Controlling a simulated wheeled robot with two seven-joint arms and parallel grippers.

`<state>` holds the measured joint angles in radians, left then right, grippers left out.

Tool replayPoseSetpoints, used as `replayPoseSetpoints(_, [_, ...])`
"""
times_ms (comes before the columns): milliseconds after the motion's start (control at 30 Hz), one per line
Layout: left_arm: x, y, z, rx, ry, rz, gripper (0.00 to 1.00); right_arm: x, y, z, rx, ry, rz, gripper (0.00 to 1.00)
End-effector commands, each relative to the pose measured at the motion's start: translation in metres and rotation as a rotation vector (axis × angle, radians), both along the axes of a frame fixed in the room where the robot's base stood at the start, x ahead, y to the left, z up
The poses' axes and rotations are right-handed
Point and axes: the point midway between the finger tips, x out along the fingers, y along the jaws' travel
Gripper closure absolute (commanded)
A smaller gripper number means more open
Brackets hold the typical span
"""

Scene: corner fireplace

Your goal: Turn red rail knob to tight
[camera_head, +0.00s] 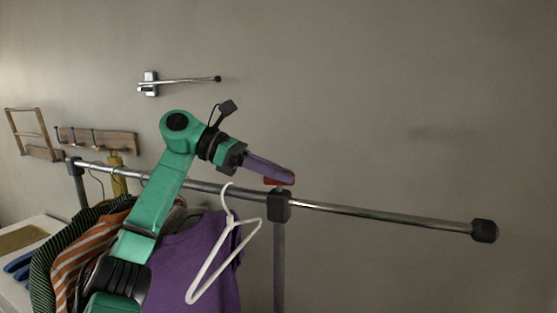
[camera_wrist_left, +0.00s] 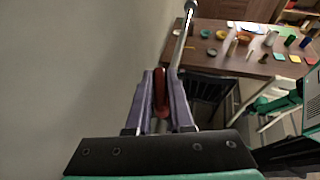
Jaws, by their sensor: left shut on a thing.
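The red rail knob (camera_head: 281,181) sits on the dark clamp (camera_head: 279,206) of the clothes rail, at the top of its upright post. My left gripper (camera_head: 291,178) reaches it from the left, with its purple fingers over the knob. In the left wrist view the red knob (camera_wrist_left: 160,90) lies between the two fingers (camera_wrist_left: 163,100), and the gripper is shut on it. The fingers hide part of the knob. The knob's turn angle and any tight mark cannot be told. My right gripper is not in view.
The chrome rail (camera_head: 385,216) runs right to a black end cap (camera_head: 484,231). A white hanger (camera_head: 222,262) and a purple shirt (camera_head: 195,260) hang left of the post. A wall rod (camera_head: 185,81) is above. A cluttered table (camera_wrist_left: 238,58) shows in the wrist view.

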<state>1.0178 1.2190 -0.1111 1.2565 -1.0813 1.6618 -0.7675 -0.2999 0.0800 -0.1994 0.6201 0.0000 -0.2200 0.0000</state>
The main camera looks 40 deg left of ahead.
Motion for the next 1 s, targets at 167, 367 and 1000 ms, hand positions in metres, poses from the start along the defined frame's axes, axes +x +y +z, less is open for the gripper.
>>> replayPoseSetpoints(167, [0.0003,-0.0001,0.0032,-0.004,-0.004,-0.132,1.00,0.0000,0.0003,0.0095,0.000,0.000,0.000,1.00])
replayPoseSetpoints(367, [0.0001,-0.0003,0.0013,-0.002,-0.003,-0.240,1.00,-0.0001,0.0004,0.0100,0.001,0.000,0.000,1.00])
replayPoseSetpoints(1000, [-0.0003,-0.0003,-0.0005,0.002,-0.001,-0.310,1.00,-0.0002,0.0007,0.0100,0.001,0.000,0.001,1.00])
